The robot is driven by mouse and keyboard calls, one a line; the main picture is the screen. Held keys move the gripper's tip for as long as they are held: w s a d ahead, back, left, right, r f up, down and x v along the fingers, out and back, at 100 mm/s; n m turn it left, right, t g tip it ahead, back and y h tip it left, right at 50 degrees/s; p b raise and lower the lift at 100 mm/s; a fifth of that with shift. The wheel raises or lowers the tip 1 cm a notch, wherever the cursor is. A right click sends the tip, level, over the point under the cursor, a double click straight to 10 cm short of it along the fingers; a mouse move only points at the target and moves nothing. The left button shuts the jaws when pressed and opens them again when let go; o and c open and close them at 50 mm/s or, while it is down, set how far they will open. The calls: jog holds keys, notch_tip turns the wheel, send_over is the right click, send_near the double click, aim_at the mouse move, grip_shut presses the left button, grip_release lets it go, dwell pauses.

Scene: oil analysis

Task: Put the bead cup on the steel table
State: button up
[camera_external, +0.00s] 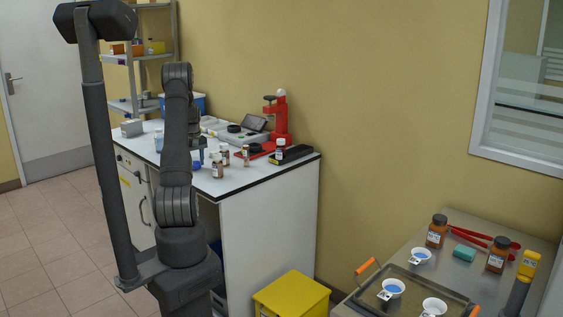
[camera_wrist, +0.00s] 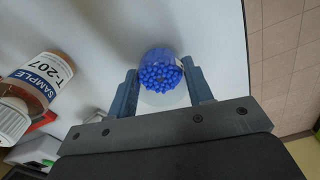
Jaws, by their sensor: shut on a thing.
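The bead cup (camera_wrist: 160,70) is a small cup filled with blue beads. My gripper (camera_wrist: 159,80) is shut on it, with one finger on each side. In the external view my gripper (camera_external: 198,150) is over the front of the white bench, partly hidden by my arm, and a bit of blue (camera_external: 196,165) shows beneath it. I cannot tell whether the cup touches the bench top. The steel table (camera_external: 486,284) stands at the lower right, well away from my gripper.
A tray (camera_external: 452,296) with several small white cups covers the steel table's front. Brown bottles (camera_external: 437,232), a teal block (camera_external: 464,253) and red tongs (camera_external: 475,236) stand behind. A sample bottle (camera_wrist: 40,82) is left of my gripper. A yellow bin (camera_external: 290,297) stands between bench and table.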

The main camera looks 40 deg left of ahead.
jog(key=shift+f, duration=0.15)
jog(key=o, duration=1)
notch_tip(320, 180, up, 16)
jog(key=shift+a+r, duration=0.15)
jog(key=shift+r, duration=0.1)
jog(key=shift+o, duration=0.4)
jog(key=shift+r, duration=0.45)
